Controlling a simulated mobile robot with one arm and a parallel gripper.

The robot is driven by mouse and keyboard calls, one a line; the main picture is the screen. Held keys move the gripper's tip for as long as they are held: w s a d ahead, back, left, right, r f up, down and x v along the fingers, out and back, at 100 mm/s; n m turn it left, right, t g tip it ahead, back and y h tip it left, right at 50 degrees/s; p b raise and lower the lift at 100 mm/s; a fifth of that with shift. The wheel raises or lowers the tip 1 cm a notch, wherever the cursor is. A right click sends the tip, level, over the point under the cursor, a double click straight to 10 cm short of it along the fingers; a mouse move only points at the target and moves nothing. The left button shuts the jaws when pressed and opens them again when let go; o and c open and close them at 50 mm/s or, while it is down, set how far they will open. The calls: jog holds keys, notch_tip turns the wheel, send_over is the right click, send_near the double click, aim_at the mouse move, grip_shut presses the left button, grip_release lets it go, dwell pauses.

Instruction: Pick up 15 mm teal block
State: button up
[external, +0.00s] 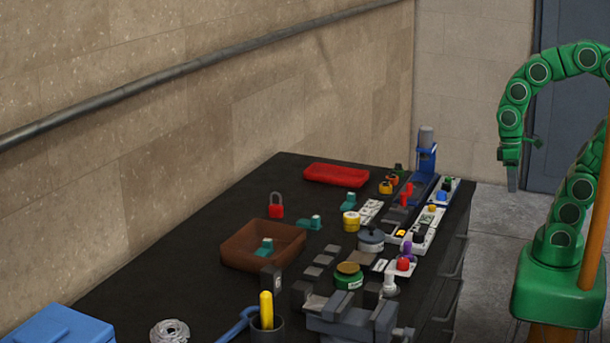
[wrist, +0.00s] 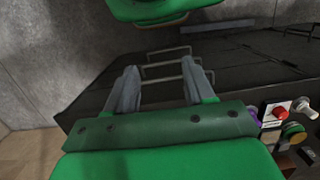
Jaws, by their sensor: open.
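Several teal blocks show in the external view. One teal block (external: 264,248) lies in a brown tray (external: 232,262). Another teal block (external: 310,223) lies on the black bench right of the tray, and a third (external: 348,204) lies farther back. I cannot tell which is 15 mm. My gripper (external: 511,180) hangs pointing down, right of the bench and well away from the blocks. In the wrist view my gripper (wrist: 163,72) is open and empty, with bench drawer handles (wrist: 165,68) seen between and beyond its fingers. No teal block shows in the wrist view.
The bench top (external: 190,215) is crowded on its right side with control boxes, buttons and a grey vise (external: 345,318). A red tray (external: 336,174) and a red padlock (external: 276,205) stand farther back. A blue box (external: 58,328) is at the front left.

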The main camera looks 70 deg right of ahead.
jog(key=w+a+m+y, duration=0.3)
jog(key=w+a, duration=0.1)
jog(key=w, duration=0.6)
jog(key=w+a+m+y, duration=0.2)
jog(key=w+a+m, duration=0.15)
jog(key=w, duration=0.65)
jog(key=w+a+m+y, duration=0.25)
jog(key=w+a, duration=0.25)
jog(key=w, duration=0.5)
jog(key=m+t+y, duration=0.3)
jog(key=m+y, duration=0.3)
jog(key=m, duration=0.4)
send_near(309, 221)
jog(key=s+r, duration=0.1)
jog(key=s+a+r, duration=0.1)
jog(key=r, duration=0.1)
jog(key=shift+s+a, duration=0.1)
jog(key=shift+s, duration=0.05)
jog(key=shift+f, duration=0.15)
jog(key=shift+f+x, duration=0.15)
jog(key=shift+x, duration=1.75)
jog(key=shift+f+x, duration=0.15)
jog(key=shift+x, duration=1.8)
jog(key=shift+s, duration=0.15)
grip_shut()
